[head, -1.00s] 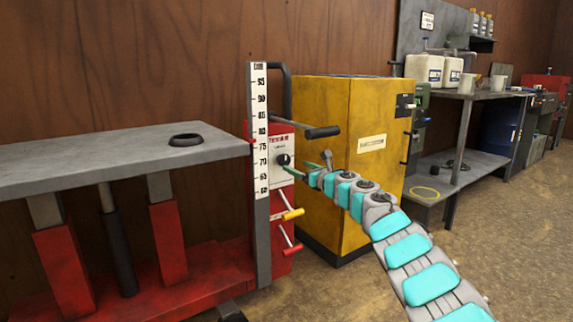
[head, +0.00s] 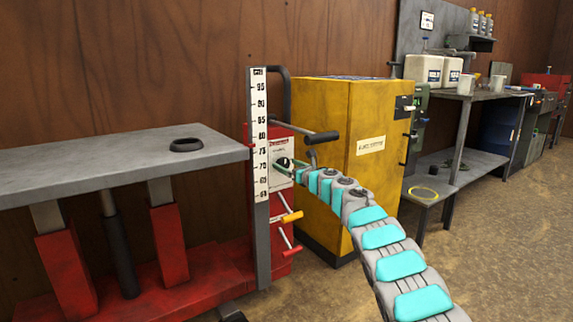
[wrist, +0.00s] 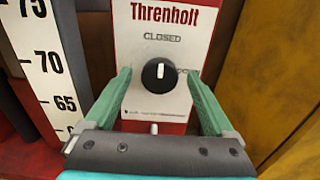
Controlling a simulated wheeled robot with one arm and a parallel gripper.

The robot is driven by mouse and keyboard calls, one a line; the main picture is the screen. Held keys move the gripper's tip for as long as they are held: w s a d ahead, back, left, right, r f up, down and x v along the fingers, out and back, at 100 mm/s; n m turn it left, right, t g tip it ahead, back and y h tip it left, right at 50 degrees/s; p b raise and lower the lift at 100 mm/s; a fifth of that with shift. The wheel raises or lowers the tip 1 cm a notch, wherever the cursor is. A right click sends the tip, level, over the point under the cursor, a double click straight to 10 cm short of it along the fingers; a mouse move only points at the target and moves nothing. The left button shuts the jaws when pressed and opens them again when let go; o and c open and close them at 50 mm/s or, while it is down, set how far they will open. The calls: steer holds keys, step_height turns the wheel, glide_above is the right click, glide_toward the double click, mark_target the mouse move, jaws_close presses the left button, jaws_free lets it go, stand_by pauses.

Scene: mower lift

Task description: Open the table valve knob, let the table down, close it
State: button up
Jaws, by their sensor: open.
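The black valve knob (wrist: 159,74) sits on a white panel (wrist: 140,100) marked Threnholt. Its white mark points up toward the word CLOSED; a label to its right is partly covered. My gripper (wrist: 159,72) is open, one green finger on each side of the knob, with gaps visible on both sides. Whether the fingertips reach as deep as the knob is unclear. In the head view my gripper (head: 288,167) is at the panel and partly hides the knob. The grey lift table (head: 110,160) stands raised on red legs, its top beside about 75 on the scale (head: 260,135).
A black handle (head: 315,138) sticks out above the panel. Yellow-tipped (head: 291,217) and red-tipped (head: 291,250) levers are below it. A yellow cabinet (head: 325,190) stands close on the right. A black ring (head: 186,145) lies on the table. Open floor is at the right.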

steer(key=shift+w+a, duration=0.2)
steer(key=shift+w, duration=0.15)
steer(key=shift+f, duration=0.1)
steer(key=shift+c, duration=0.3)
steer(key=c, duration=1.3)
